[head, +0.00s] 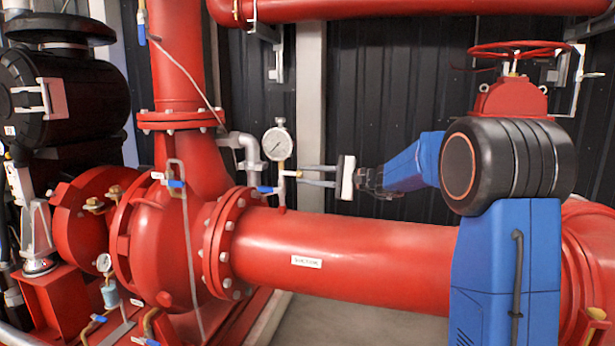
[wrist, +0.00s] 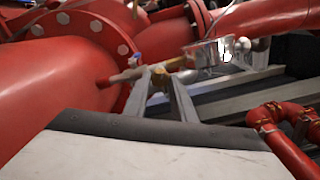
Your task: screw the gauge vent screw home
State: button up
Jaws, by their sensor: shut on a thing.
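The pressure gauge (head: 277,144) has a round white dial and stands upright on a thin stem above the red suction pipe. My gripper (head: 300,174) reaches in from the right, its two fingers level at the small fitting under the gauge. In the wrist view my gripper (wrist: 158,74) has its fingertips closed together on a small brass-coloured piece, the gauge vent screw (wrist: 158,71), beside the gauge stem. The fingers mostly cover the screw, so its thread and how deep it sits are hidden. The gauge also shows from the side in the wrist view (wrist: 208,52).
A blue-handled valve (head: 266,189) sits just left of the gauge stem. The red suction pipe (head: 370,255) runs below my gripper, with a bolted flange (head: 225,245) at left. A red handwheel (head: 518,50) stands at upper right. A dark corrugated wall is behind.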

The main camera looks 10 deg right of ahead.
jog(key=m, duration=0.5)
jog(key=shift+f+m, duration=0.15)
jog(key=shift+m, duration=0.15)
jog(key=m, duration=0.4)
jog(key=shift+m, duration=0.4)
jog(key=shift+s, duration=0.1)
jog(key=o, duration=1.1)
jog(key=shift+c, duration=0.2)
jog(key=v, duration=1.7)
jog(key=shift+d, duration=0.2)
jog(key=shift+s, duration=0.1)
jog(key=shift+a, duration=0.1)
